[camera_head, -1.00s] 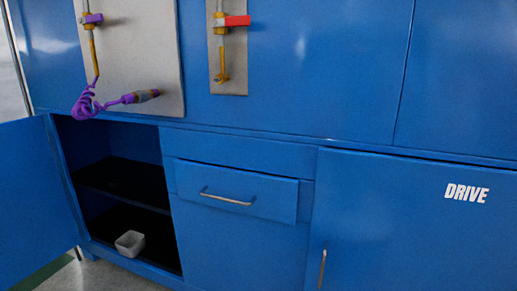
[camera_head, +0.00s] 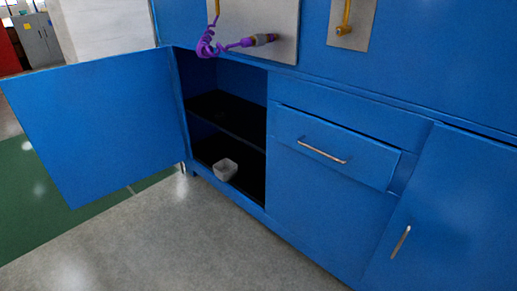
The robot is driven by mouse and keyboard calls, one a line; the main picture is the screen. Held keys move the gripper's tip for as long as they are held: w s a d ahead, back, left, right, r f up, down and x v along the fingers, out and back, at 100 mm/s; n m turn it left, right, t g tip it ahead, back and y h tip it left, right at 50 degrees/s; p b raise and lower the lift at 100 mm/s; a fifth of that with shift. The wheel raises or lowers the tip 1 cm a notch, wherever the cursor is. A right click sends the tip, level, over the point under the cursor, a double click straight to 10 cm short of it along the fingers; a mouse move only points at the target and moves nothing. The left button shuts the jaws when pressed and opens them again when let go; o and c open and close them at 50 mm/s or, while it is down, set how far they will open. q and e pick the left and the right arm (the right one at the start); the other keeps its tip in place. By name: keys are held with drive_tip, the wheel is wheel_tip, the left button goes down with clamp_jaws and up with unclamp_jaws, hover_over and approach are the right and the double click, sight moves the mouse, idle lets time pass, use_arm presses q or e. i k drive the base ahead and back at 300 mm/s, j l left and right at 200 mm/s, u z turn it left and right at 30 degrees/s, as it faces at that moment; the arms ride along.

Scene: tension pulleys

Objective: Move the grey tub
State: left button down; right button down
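The grey tub (camera_head: 225,170) is a small, light, open-topped container. It sits on the dark bottom shelf (camera_head: 245,184) of the open blue cabinet, near the shelf's front edge. Nothing touches it from outside the cabinet. Neither of my grippers shows in the head view, so their states are hidden.
The blue cabinet door (camera_head: 100,120) stands wide open to the left. A middle shelf (camera_head: 228,117) is above the tub. A drawer (camera_head: 335,145) with a metal handle sits slightly out to the right. The grey floor (camera_head: 170,235) in front is clear.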

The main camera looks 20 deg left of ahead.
sight(225, 169)
drive_tip(key=i+j, duration=0.25)
drive_tip(key=j, duration=0.15)
drive_tip(key=i+j, duration=0.2)
drive_tip(key=j, duration=0.2)
drive_tip(key=i+j, duration=0.25)
drive_tip(key=j, duration=0.15)
drive_tip(key=i+j, duration=0.2)
drive_tip(key=j, duration=0.2)
drive_tip(key=i+j, duration=0.25)
drive_tip(key=j, duration=0.15)
drive_tip(key=i+j, duration=0.2)
drive_tip(key=j, duration=0.2)
